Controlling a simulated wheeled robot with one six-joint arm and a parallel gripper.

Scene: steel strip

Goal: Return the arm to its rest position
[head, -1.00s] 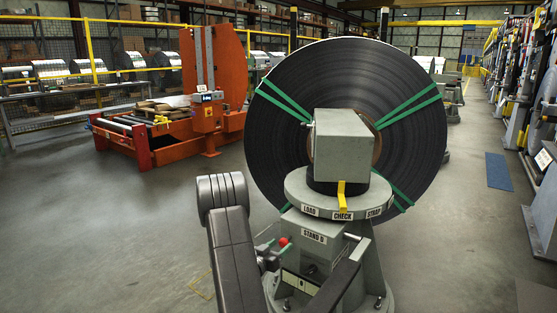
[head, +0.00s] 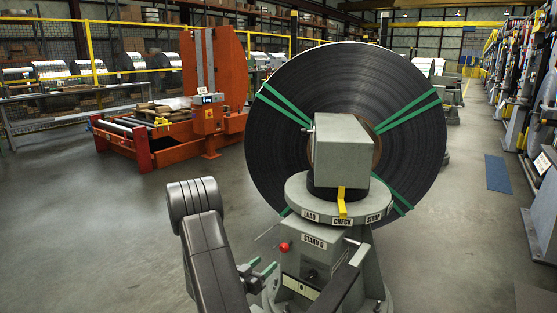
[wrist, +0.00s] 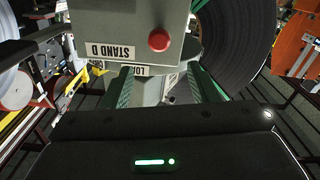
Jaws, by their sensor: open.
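My arm (head: 208,255) is bent in the lower left of the head view. My gripper (head: 262,270) is low in front of the grey stand (head: 312,262), with its green fingers open. In the wrist view my gripper (wrist: 164,82) shows two green fingers apart, with nothing held between them. The stand, labelled STAND D in the wrist view (wrist: 110,30), and its red knob (wrist: 159,39) lie beyond the fingers. The red knob (head: 284,247) is clear of the fingers in the head view.
A large dark strip coil (head: 345,85) with green straps stands upright on the stand, behind a grey block (head: 342,145) and yellow pointer (head: 341,202). An orange machine (head: 210,125) stands back left. Grey floor (head: 90,235) is open at left.

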